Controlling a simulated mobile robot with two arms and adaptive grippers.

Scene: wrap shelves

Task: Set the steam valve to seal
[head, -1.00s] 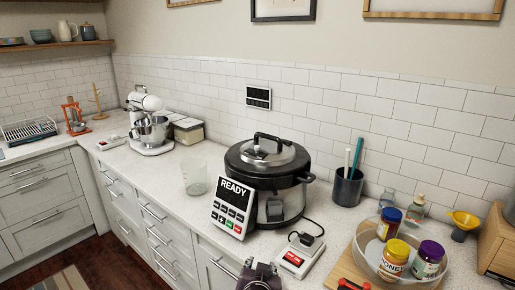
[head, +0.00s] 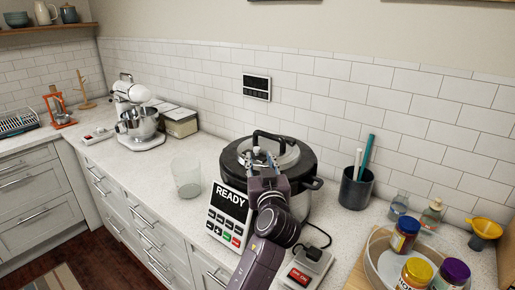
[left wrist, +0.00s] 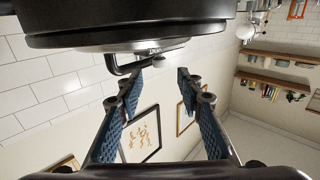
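The pressure cooker (head: 310,205) stands on the counter, dark and round, with a silver lid (head: 287,158) and an arched black handle (head: 285,137). Its front panel (head: 229,213) reads READY. My left gripper (head: 261,157) is over the near side of the lid and covers part of it. In the left wrist view, the gripper (left wrist: 159,76) is open, its blue-padded fingers apart with nothing held. The cooker (left wrist: 130,20) is close ahead, with a dark bent bar (left wrist: 122,68) near the fingertips. I cannot clearly make out the steam valve. My right gripper is out of view.
A clear beaker (head: 186,178) stands left of the cooker, with a stand mixer (head: 139,118) farther left. A pen cup (head: 355,188) and a tray of jars (head: 377,262) are to the right. A red-switched box (head: 306,268) lies in front.

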